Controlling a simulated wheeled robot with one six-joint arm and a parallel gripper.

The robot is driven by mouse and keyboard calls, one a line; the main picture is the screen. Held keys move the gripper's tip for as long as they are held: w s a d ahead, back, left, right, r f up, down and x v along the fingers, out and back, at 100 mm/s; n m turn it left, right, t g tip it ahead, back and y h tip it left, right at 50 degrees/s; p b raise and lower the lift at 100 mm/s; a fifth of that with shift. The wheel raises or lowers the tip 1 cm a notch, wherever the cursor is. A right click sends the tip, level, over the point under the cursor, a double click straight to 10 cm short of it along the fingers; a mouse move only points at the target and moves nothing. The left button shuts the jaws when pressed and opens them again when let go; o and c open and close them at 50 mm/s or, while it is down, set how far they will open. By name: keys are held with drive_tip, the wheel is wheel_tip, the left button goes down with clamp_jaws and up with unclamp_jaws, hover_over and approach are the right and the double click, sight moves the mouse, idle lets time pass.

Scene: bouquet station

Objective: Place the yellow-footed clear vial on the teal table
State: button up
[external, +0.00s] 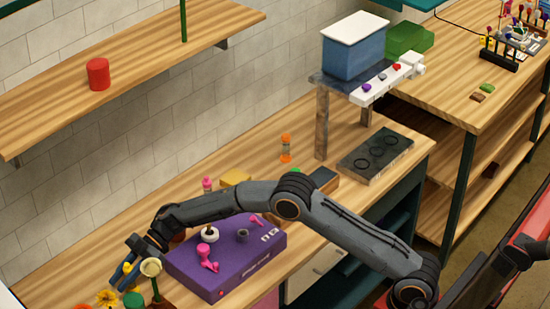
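My gripper (127,272) is at the lower left, pointing down at the left end of the wooden counter. Its fingers show only small and partly overlapped, so I cannot tell whether they are open or shut or hold anything. A cream round flower head (151,267) is right beside it. I cannot make out a yellow-footed clear vial. A small upright piece with orange ends (286,148) stands on the counter, well to the right of my gripper. A teal surface (420,4) is cut off at the top edge; I cannot tell if it is the teal table.
A purple box (225,268) with pink and grey pieces lies under my arm. A yellow flower (106,298) and a green piece (133,300) are near my gripper. A raised stand carries a blue bin (354,52). A dark hob (376,154) is at the counter's right.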

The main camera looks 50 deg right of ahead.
drive_tip(key=o, duration=0.5)
